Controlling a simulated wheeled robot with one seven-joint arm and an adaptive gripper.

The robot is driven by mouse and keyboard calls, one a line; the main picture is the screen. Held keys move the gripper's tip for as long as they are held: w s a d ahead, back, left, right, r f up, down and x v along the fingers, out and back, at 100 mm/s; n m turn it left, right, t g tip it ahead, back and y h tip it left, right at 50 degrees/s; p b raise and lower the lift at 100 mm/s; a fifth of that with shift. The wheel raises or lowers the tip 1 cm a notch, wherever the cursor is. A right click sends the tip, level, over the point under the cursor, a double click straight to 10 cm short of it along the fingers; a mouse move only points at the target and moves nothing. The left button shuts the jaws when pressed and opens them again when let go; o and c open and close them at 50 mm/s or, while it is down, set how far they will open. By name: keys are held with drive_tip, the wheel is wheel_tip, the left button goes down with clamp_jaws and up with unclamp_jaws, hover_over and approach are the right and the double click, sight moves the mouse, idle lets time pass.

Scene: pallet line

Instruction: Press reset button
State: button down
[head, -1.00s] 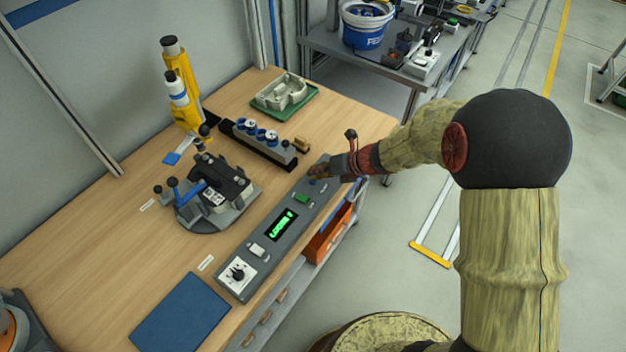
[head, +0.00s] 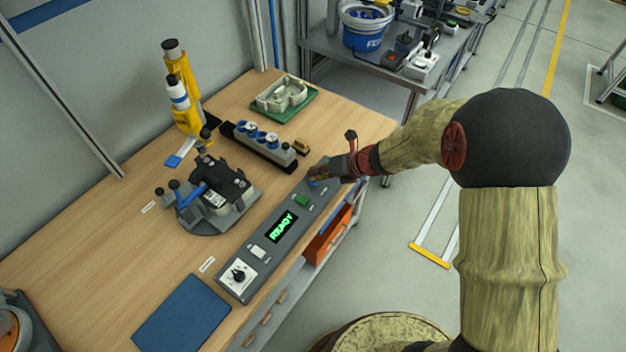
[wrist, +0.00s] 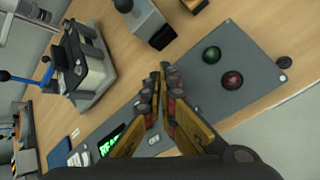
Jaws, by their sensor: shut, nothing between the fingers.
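A long grey control panel (head: 262,237) lies along the bench's front edge, with its lit green display (head: 281,227) reading READY. A green button (head: 302,200) sits beyond the display. I cannot read the labels, so I cannot tell for sure which button is reset.
A clamp fixture (head: 215,200) stands left of the panel. A block with blue-topped parts (head: 262,142), a green tray (head: 284,103) and a yellow press-like device (head: 183,95) stand behind. A blue mat (head: 182,313) lies near.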

drive_tip(key=shift+r, duration=0.3)
wheel_tip(320, 180, up, 5)
drive_tip(key=p, duration=0.5)
idle(0.9)
